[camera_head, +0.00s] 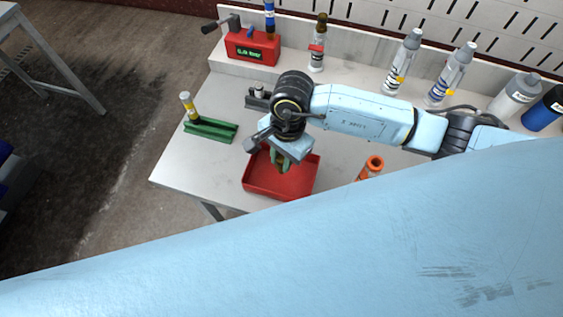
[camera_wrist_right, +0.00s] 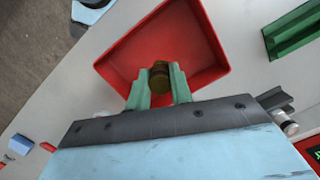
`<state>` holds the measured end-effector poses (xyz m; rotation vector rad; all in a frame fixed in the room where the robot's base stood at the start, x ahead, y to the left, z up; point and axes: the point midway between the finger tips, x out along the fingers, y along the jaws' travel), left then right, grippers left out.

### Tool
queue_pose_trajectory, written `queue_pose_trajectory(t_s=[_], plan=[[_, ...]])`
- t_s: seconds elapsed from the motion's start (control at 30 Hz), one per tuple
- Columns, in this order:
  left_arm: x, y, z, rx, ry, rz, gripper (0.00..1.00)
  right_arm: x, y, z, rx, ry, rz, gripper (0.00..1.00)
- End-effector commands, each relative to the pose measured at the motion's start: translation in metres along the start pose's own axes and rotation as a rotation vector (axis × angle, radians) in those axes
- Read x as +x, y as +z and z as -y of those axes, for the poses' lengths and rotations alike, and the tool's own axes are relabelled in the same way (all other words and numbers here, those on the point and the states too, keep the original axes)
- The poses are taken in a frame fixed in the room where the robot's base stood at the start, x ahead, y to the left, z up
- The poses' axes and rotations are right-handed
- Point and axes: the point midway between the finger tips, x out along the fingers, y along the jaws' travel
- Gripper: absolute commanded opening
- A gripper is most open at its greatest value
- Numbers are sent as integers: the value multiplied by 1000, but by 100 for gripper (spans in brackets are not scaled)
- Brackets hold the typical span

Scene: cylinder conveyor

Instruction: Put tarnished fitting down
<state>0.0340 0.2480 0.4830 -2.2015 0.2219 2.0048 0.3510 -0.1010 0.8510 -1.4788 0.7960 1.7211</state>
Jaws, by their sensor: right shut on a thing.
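The tarnished fitting (camera_wrist_right: 159,77) is a small dark brass-brown cylinder. In the right wrist view it sits between the green fingers of my right gripper (camera_wrist_right: 159,85), which is shut on it. The red tray (camera_wrist_right: 205,75) lies beneath, and the fitting shows against its inside. Whether the fitting touches the tray floor I cannot tell. In the head view my right gripper (camera_head: 281,163) points down over the red tray (camera_head: 297,187), and the fitting is hidden there. My left gripper is not in view.
A green holder (camera_head: 211,131) with a yellow-and-dark cylinder stands left of the tray. An orange cylinder (camera_head: 370,168) stands to the right. A red gauge with a display (camera_head: 251,49) and several bottles line the back shelf. My pale blue body fills the lower foreground.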

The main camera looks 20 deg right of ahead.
Motion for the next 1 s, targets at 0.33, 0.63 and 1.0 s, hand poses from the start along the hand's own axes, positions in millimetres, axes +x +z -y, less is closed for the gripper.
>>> queue_pose_trajectory(t_s=[0.33,0.63,1.0], plan=[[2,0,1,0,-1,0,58,27,-4,0,-2,0,1,0],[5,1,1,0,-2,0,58,30,-4,0,-1,1,1,32],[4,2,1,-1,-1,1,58,29,-4,0,-1,1,1,43]])
